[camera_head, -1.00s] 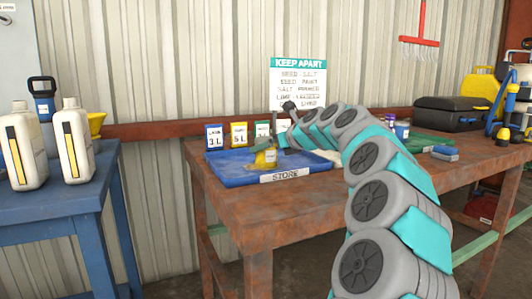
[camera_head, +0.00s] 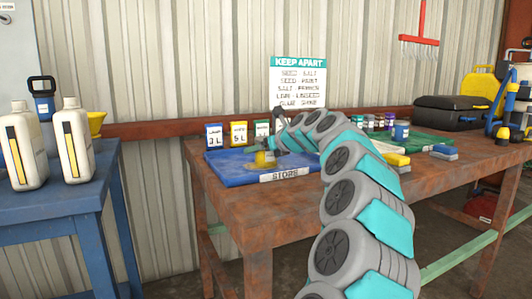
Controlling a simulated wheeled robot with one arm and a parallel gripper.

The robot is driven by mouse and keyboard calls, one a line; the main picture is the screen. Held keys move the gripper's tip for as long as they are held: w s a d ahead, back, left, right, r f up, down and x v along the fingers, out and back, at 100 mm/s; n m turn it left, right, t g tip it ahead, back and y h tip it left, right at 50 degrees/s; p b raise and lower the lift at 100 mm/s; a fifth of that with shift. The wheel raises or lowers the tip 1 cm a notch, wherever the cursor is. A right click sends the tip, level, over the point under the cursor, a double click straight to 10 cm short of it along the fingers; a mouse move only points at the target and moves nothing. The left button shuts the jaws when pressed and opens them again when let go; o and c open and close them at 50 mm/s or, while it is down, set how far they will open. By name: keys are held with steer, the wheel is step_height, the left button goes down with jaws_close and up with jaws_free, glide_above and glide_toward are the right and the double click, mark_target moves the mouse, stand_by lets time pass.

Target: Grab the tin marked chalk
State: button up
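I cannot read the word chalk on any tin in this view. A small yellow tin-like object (camera_head: 265,160) stands in the blue tray (camera_head: 225,172) marked STORE, on the rusty table. My gripper (camera_head: 271,147) is at the far end of my arm, above and close to this yellow object. The fingers are too small to tell whether they are open, shut or touching it. Several small tins (camera_head: 379,122) stand in a row at the back right, with a larger blue-grey tin (camera_head: 401,131) near them; their labels are too small to read.
Cards (camera_head: 238,133) reading 3 L and 5 L stand behind the tray. A KEEP APART sign (camera_head: 298,82) hangs on the wall. A yellow block (camera_head: 396,159), a blue-grey block (camera_head: 444,152), a green cloth (camera_head: 428,142) and a black case (camera_head: 452,113) lie right of my arm.

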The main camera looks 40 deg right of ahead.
steer(key=c, duration=0.8)
steer(key=shift+o, duration=0.2)
